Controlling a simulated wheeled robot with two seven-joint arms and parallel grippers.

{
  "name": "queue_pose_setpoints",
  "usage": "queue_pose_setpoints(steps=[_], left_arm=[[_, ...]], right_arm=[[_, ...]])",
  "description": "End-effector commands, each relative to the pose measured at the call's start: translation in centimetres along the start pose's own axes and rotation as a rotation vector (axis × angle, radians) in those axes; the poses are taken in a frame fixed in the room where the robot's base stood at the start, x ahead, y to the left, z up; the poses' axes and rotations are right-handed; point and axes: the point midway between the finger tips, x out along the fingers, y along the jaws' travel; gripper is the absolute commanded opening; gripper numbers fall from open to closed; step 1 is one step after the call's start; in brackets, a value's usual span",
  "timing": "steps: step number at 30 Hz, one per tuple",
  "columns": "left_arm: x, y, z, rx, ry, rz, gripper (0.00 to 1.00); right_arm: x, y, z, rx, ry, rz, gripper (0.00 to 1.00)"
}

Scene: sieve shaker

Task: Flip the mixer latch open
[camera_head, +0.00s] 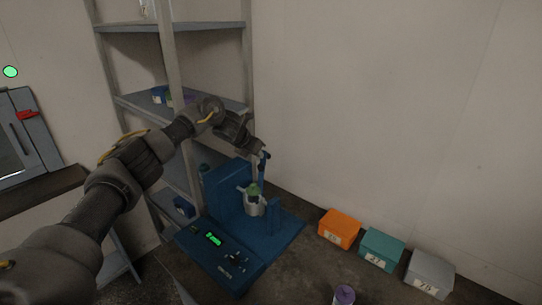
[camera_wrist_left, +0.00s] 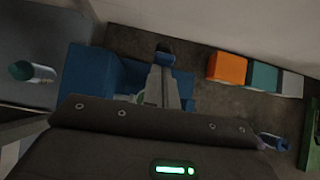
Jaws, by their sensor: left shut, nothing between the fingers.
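The blue mixer (camera_head: 222,192) stands on the floor in front of the shelf, with a silver cup (camera_head: 255,208) holding something green on its base. A dark blue latch-like part (camera_head: 264,158) stands up at the mixer's top; its rounded end (camera_wrist_left: 165,47) shows just beyond my fingertips in the left wrist view. My left gripper (camera_head: 256,168) is above the cup, close beside that part, with its fingers (camera_wrist_left: 165,72) shut and empty. I cannot tell whether they touch the latch. The fingers and wrist hide part of the mixer's top. My right gripper is out of view.
Orange (camera_head: 339,229), teal (camera_head: 381,248) and grey (camera_head: 429,274) boxes sit on the floor to the right. A purple-topped container (camera_head: 344,295) stands at the front. The grey shelf (camera_head: 172,27) rises close behind my left arm. The wall is behind the mixer.

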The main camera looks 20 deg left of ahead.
Motion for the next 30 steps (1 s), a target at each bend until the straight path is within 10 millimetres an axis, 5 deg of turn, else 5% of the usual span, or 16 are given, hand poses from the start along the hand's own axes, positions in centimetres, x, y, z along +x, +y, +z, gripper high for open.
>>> queue_pose_setpoints(steps=[23,30], left_arm=[[-0.8,0.9,-0.2,-0.011,-0.009,0.008,0.00],[-2.7,0.3,-1.1,0.001,-0.010,-0.002,0.00]], right_arm=[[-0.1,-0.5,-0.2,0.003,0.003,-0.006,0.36],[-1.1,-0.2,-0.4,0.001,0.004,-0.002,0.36]])
